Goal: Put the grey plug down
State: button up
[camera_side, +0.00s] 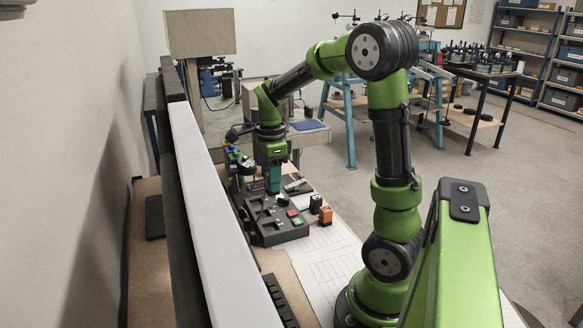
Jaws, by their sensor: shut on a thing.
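My gripper (272,187) is small in the side view and points straight down at the far end of the dark fixture board (264,238). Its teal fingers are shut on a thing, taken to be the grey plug. The plug is too small and too hidden between the fingers to make out its shape. I cannot tell whether its lower end touches the board or hangs just above it.
The board carries small red and green (297,221) parts. An orange block (325,215) and a black block (315,203) stand at its right. White printed sheets (325,262) lie flat nearer the camera. A long white rail (205,200) runs along the left.

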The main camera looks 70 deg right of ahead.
jog(key=s+d+f, duration=0.1)
jog(key=d+f, duration=0.1)
jog(key=d, duration=0.8)
jog(key=s+d+f, duration=0.2)
jog(key=d+f, duration=0.1)
jog(key=d, duration=0.6)
jog(key=f, duration=0.9)
jog(key=shift+w+d, duration=0.1)
jog(key=shift+w, duration=0.1)
jog(key=shift+f, duration=0.15)
jog(key=o, duration=1)
